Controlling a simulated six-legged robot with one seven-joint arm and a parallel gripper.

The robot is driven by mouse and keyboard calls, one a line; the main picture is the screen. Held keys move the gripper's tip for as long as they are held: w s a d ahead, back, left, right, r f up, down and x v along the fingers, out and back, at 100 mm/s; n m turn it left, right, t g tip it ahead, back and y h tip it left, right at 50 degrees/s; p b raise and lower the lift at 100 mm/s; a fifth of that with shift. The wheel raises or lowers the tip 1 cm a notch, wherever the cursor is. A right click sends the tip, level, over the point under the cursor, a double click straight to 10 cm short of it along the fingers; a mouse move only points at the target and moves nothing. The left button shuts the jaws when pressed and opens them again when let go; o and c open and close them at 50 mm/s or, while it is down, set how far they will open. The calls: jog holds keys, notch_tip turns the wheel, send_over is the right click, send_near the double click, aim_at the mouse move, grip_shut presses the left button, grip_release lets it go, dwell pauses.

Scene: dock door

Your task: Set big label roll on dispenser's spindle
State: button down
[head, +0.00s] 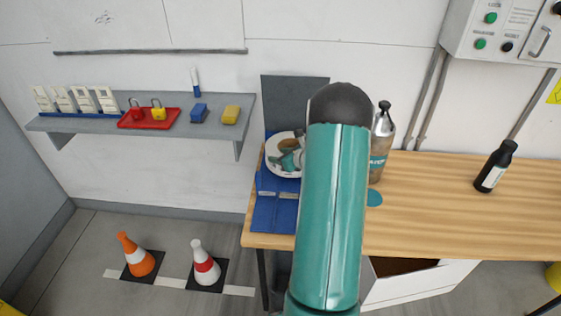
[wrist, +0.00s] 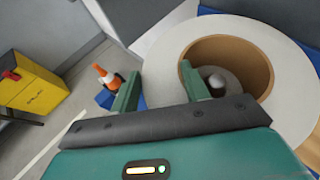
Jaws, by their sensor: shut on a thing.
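The big label roll (head: 271,163), white with a brown card core, is at the blue dispenser (head: 272,212) on the bench's left end. In the wrist view the roll (wrist: 245,27) faces the camera, and a grey rounded spindle end (wrist: 216,80) shows inside its core. My gripper (wrist: 160,80) is shut on the roll's wall, one finger inside the core and one outside. How far the spindle reaches through the core, and whether the roll rests on it, I cannot tell. My arm hides the dispenser's right part in the head view.
A steel bottle (head: 382,135) stands on the wooden bench (head: 430,200) close right of my arm; a dark bottle (head: 495,166) is further right. A shelf (head: 90,122) holds padlocks and blocks. Two cones (head: 138,256) stand on the floor. The bench between the bottles is clear.

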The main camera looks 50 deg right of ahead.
notch_tip(320, 180, down, 2)
jog(key=shift+f, duration=0.15)
jog(key=c, duration=0.7)
grip_release()
jog(key=shift+f, duration=0.15)
